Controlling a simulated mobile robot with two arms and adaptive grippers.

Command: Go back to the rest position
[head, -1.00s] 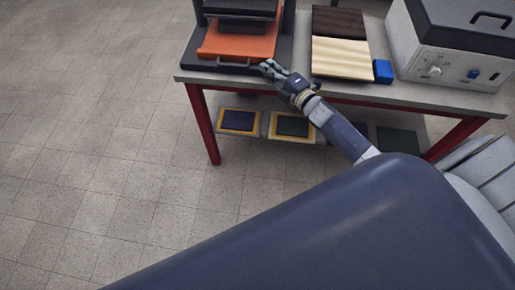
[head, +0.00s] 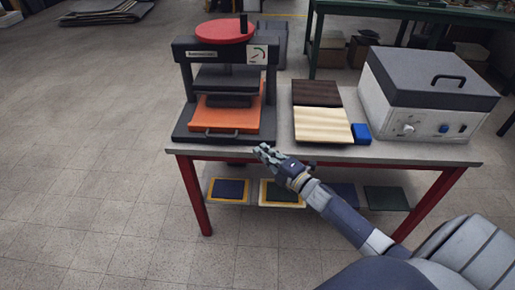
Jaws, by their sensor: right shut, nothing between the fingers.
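My right gripper (head: 262,152) is shut and empty. In the head view it is in front of the near edge of the workbench (head: 390,152), close to the press. The press (head: 224,90) stands at the bench's left end, with a red round top, a gauge and an orange tray (head: 215,118) with a handle. A dark block (head: 229,101) lies on the orange tray, under the press plate. My right arm reaches in from the lower right. My left gripper is not in view.
A dark wooden board (head: 316,93), a pale board (head: 322,124) and a blue block (head: 361,133) lie mid-bench. A grey box with a black lid (head: 425,98) stands to the right. Framed panels (head: 229,190) lie on the lower shelf.

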